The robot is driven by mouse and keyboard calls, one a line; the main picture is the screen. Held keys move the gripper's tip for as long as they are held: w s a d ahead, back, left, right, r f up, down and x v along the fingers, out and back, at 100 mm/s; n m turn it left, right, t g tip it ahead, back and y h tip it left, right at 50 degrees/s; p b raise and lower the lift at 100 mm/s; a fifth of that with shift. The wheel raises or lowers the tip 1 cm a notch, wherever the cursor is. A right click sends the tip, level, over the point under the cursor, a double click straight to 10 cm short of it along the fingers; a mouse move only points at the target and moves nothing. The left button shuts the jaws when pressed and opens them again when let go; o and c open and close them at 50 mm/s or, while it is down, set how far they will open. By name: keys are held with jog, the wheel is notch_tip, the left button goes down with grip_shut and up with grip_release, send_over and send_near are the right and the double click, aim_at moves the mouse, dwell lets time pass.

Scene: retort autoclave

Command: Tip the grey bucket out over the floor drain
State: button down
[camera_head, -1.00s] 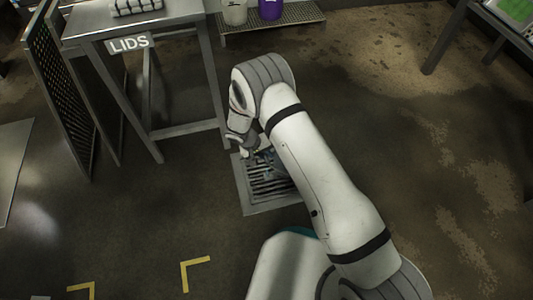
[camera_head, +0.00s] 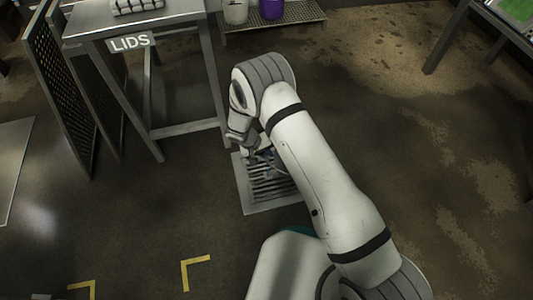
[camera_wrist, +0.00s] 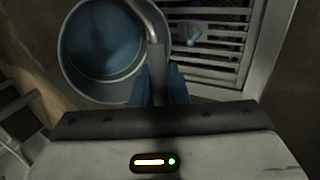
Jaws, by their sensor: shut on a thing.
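The grey bucket (camera_wrist: 70,62) is at the upper left of the wrist view, its round mouth facing the camera. Its inside looks blue; I cannot tell whether that is liquid. My gripper (camera_wrist: 161,82) is shut on the bucket's grey bar-like handle at its right side. The slatted floor drain (camera_wrist: 212,75) lies to the right of the bucket, with a small pale-blue patch on its slats. In the head view my arm covers part of the drain (camera_head: 250,201), my gripper is low over its far end, and the bucket is mostly hidden.
A metal table marked LIDS (camera_head: 180,19) stands behind and left of the drain, one leg close to its far corner. A low rack (camera_head: 295,17) with white and purple containers is at the back. Floor to the right is open.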

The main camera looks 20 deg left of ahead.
jog(key=shift+a+f, duration=0.1)
jog(key=shift+a, duration=0.1)
jog(key=shift+s+a+f, duration=0.3)
jog(key=shift+a+f, duration=0.1)
jog(key=shift+f, duration=0.15)
jog(key=shift+s+a+f, duration=0.15)
jog(key=shift+a+f, duration=0.05)
jog(key=shift+f, duration=0.05)
jog(key=shift+s+a+f, duration=0.1)
jog(key=shift+a+f, duration=0.05)
jog(key=shift+f, duration=0.1)
jog(key=shift+s+a+f, duration=0.1)
jog(key=shift+f, duration=0.05)
dwell(1.0)
jog(key=shift+s+a+f+h, duration=0.2)
jog(key=shift+a+f, duration=0.15)
jog(key=shift+f, duration=0.25)
jog(key=shift+s+a+f+h, duration=0.1)
jog(key=shift+s+a+f, duration=0.1)
jog(key=shift+a+f, duration=0.25)
jog(key=shift+f, duration=0.15)
dwell(0.9)
jog(key=shift+s+f, duration=0.1)
jog(key=shift+f, duration=0.1)
jog(key=shift+s+a+f, duration=0.2)
jog(key=shift+a+f, duration=0.1)
jog(key=shift+f, duration=0.35)
jog(key=shift+s+a+f, duration=0.15)
jog(key=shift+a+f, duration=0.15)
jog(key=shift+f, duration=0.3)
